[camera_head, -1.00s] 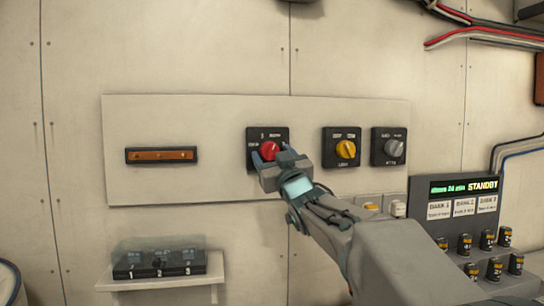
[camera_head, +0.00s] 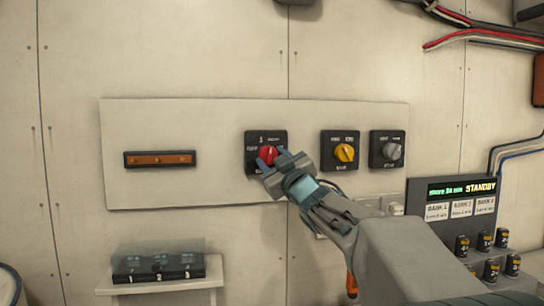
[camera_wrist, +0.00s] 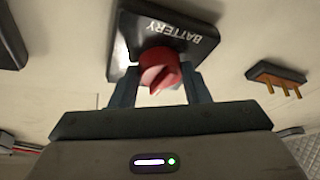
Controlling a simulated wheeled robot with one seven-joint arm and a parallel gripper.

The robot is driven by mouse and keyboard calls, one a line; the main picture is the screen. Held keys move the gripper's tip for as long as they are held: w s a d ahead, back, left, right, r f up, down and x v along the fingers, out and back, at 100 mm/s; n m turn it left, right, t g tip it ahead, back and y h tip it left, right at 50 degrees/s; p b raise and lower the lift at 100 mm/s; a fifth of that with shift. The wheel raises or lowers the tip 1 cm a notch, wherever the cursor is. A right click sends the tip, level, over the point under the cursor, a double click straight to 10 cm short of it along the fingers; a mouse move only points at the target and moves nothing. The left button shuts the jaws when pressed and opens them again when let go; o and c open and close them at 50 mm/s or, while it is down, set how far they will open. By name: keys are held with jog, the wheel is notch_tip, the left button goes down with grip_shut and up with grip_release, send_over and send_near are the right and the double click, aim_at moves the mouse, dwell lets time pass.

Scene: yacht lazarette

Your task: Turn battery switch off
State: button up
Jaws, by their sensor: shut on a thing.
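The battery switch has a red knob (camera_head: 268,154) on a black square plate (camera_head: 254,141), mounted on a pale wall panel. The plate reads "BATTERY" in the wrist view (camera_wrist: 184,30), upside down there. My gripper (camera_head: 269,160) is at the switch, with its two fingers on either side of the red knob. In the wrist view the fingers close on the knob (camera_wrist: 160,70) from left and right. The gripper hides the lower right part of the plate. The labels around the knob are too small to read in the head view.
A yellow knob (camera_head: 345,153) and a grey knob (camera_head: 392,151) sit on black plates to the right. An orange bar (camera_head: 160,159) is at the panel's left. A numbered box (camera_head: 158,267) stands on a shelf below. A standby display (camera_head: 461,189) is at right.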

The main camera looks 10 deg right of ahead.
jog(key=n+p, duration=0.1)
jog(key=n, duration=0.1)
jog(key=n+g+y+p, duration=0.1)
jog(key=n, duration=0.1)
jog(key=n+g+p, duration=0.1)
jog(key=shift+d+r+n+y+p, duration=0.15)
jog(key=shift+r+n+y+p, duration=0.25)
jog(key=n+p, duration=0.1)
jog(key=n, duration=0.1)
jog(key=n+g+p, duration=0.1)
jog(key=n+p, duration=0.1)
jog(key=shift+r+g, duration=0.15)
jog(key=shift+g, duration=0.15)
jog(key=n+p, duration=0.2)
jog(key=n+g+p, duration=0.1)
jog(key=p, duration=0.1)
jog(key=shift+r+n+g, duration=0.15)
jog(key=shift+n+g, duration=0.15)
jog(key=shift+n, duration=0.1)
jog(key=shift+n+g+h+p, duration=0.3)
jog(key=shift+n+h+p, duration=0.3)
jog(key=shift+n+p, duration=0.5)
jog(key=shift+f, duration=0.2)
jog(key=o, duration=1)
jog(key=shift+c, duration=0.2)
jog(key=shift+s+r, duration=0.1)
